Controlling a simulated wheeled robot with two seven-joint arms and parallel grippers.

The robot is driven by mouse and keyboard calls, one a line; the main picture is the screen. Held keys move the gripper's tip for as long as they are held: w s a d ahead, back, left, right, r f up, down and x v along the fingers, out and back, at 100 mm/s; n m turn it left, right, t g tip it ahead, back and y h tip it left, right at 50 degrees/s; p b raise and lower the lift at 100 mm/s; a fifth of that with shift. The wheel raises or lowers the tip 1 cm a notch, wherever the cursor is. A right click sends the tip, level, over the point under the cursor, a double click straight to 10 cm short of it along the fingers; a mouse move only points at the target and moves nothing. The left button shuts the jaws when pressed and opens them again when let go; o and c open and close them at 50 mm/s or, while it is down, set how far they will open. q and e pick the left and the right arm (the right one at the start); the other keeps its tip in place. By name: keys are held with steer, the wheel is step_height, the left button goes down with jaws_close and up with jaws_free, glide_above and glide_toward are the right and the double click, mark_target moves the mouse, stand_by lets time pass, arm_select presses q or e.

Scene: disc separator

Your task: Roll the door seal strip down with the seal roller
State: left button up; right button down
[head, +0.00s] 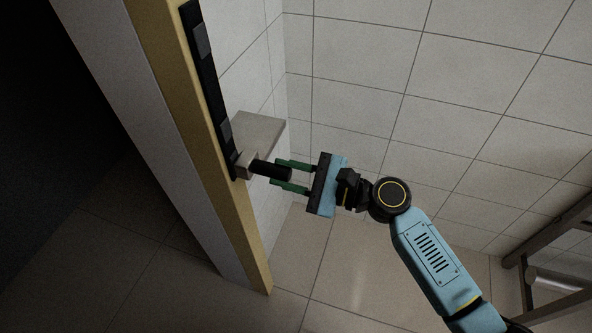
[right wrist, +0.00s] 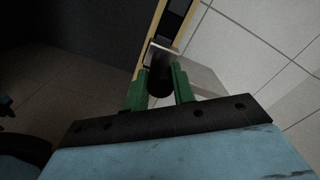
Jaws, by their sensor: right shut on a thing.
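The door seal strip (head: 207,85) is a long black band with grey patches on the yellow edge of the door or its frame. The seal roller has a black handle (head: 270,170) and a pale block-like head (head: 246,164). My right gripper (head: 277,172), with green fingers, is shut on the handle. The head is at the strip's lower end; I cannot tell whether it touches. In the right wrist view the handle (right wrist: 160,83) sits between the fingers, strip beyond.
A yellow edge post (head: 250,255) runs down to the tiled floor (head: 335,285). A grey ledge (head: 258,130) juts out just behind the roller. A dark rack (head: 550,260) stands at the far right.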

steer(key=shift+a+r+p, duration=0.75)
steer(key=shift+a+p, duration=0.05)
steer(key=shift+a, duration=0.05)
steer(key=shift+s+f, duration=0.1)
steer(key=shift+f, duration=0.05)
steer(key=shift+d, duration=0.4)
arm_select(q)
steer(key=shift+w+r, duration=0.25)
steer(key=shift+r, duration=0.15)
arm_select(e)
steer(key=shift+v, duration=2.95)
